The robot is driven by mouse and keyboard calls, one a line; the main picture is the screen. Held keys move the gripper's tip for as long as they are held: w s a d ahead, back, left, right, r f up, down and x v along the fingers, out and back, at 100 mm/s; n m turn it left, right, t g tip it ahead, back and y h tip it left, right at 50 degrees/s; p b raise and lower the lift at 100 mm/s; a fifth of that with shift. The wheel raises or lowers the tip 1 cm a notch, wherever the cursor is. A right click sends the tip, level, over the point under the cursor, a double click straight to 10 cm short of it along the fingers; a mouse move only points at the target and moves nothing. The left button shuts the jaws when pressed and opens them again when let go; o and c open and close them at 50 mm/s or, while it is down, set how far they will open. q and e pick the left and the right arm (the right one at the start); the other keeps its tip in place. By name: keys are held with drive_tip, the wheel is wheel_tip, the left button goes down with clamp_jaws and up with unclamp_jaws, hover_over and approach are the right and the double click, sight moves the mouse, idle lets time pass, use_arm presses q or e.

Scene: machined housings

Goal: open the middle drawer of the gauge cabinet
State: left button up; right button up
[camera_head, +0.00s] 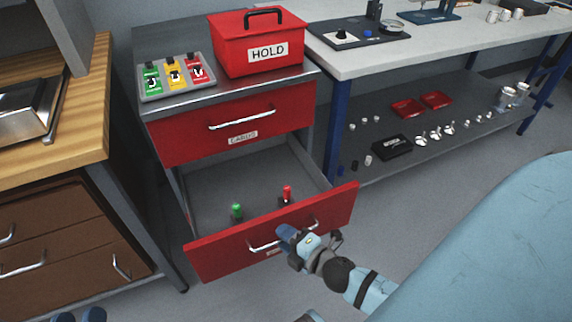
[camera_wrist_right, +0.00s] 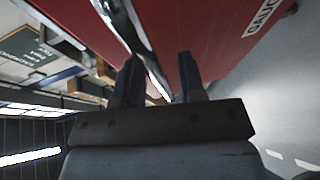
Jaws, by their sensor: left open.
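The gauge cabinet (camera_head: 178,118) is grey with red drawer fronts. Its upper drawer (camera_head: 285,108) is shut. The drawer below it, the middle drawer (camera_head: 215,262), stands pulled well out; a green-topped piece (camera_head: 237,211) and a red-topped piece (camera_head: 287,194) stand inside. My right gripper (camera_head: 284,235) is at this drawer's bar handle (camera_head: 262,247). In the right wrist view, the handle (camera_wrist_right: 143,45) runs between the fingers of the right gripper (camera_wrist_right: 160,82), with a gap showing, so they look open around it. My left gripper (camera_head: 79,317) is open at the bottom left, only its fingertips showing.
A red HOLD box (camera_head: 258,60) and a tray of coloured tags (camera_head: 155,95) stand on the cabinet top. A wooden-topped bench (camera_head: 85,110) is close on the left. A workbench with a lower shelf (camera_head: 450,125) is on the right. Floor is free before the drawer.

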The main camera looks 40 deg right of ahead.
drive_tip(key=shift+s, duration=0.1)
use_arm(q)
drive_tip(key=shift+a+f+g+y+p, duration=0.15)
drive_tip(key=shift+f+g+y+p, duration=0.15)
drive_tip(key=shift+f, duration=0.25)
drive_tip(key=shift+a+f+g+y+p, duration=0.2)
drive_tip(key=shift+f+g+p, duration=0.1)
drive_tip(key=shift+f, duration=0.2)
use_arm(e)
drive_tip(key=v, duration=1.3)
drive_tip(key=shift+s+d, duration=0.2)
drive_tip(key=shift+s, duration=0.1)
use_arm(q)
drive_tip(key=shift+w+d+r, duration=0.1)
drive_tip(key=shift+w+r, duration=0.05)
drive_tip(key=shift+r, duration=0.05)
